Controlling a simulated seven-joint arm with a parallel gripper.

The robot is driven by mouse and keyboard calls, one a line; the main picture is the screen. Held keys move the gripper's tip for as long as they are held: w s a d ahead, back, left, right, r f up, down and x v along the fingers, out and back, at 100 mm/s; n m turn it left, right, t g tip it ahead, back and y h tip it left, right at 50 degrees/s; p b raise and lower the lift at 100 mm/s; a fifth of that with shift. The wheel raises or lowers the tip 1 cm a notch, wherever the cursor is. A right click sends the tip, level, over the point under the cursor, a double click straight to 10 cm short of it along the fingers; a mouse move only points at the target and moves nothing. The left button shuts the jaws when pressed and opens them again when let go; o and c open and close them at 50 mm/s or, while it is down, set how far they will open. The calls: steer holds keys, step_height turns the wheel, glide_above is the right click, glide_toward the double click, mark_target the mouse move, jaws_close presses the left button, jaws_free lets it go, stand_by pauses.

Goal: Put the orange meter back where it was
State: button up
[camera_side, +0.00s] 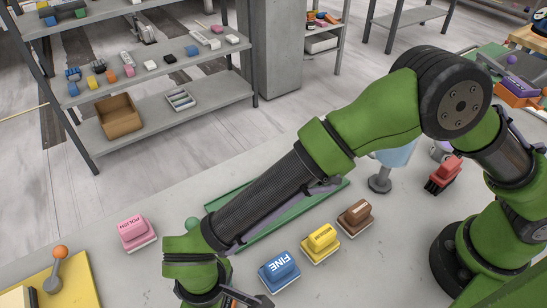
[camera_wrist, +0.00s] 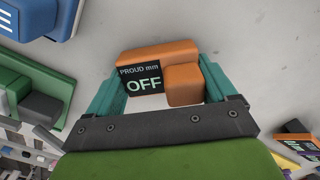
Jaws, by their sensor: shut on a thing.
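The orange meter (camera_wrist: 160,57) is in the wrist view, an orange block with a dark display reading "PROUD mm OFF". My gripper (camera_wrist: 165,78) has its two teal fingers on either side of the meter and is shut on it. Bare grey slab (camera_wrist: 235,40) shows around the meter; I cannot tell whether it touches the slab. In the side view my gripper is at the bottom edge, left of the blue FINE block, mostly cut off, so the meter is hardly visible there.
Blue FINE (camera_side: 279,271), yellow (camera_side: 321,241) and brown (camera_side: 355,215) blocks stand right of my gripper. A pink POLISH block (camera_side: 135,230) is left. A yellow board (camera_side: 82,285) lies at the lower left. A long green tray (camera_side: 290,215) lies behind my forearm.

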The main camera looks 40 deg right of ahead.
steer(key=o, duration=1.1)
steer(key=shift+f, duration=0.1)
steer(key=shift+c, duration=0.2)
step_height(320, 180, up, 12)
steer(key=w+d+r+m+t+y, duration=0.1)
steer(key=w+d+r+m, duration=0.1)
steer(key=w+d+r, duration=0.3)
steer(key=w+d+r+m, duration=0.1)
steer(key=w+d+r, duration=0.15)
steer(key=d, duration=0.45)
steer(key=d+r+m+t+y, duration=0.1)
steer(key=d+r+m+t, duration=0.15)
steer(key=d, duration=0.75)
steer(key=d+r+m+t, duration=0.1)
steer(key=d+r+m, duration=0.2)
steer(key=d, duration=0.7)
steer(key=s+d+f+m+t, duration=0.1)
steer(key=s+d+m, duration=0.3)
steer(key=d, duration=0.5)
steer(key=shift+s+d+t, duration=0.35)
steer(key=shift+s+t, duration=0.5)
steer(key=shift+s, duration=0.3)
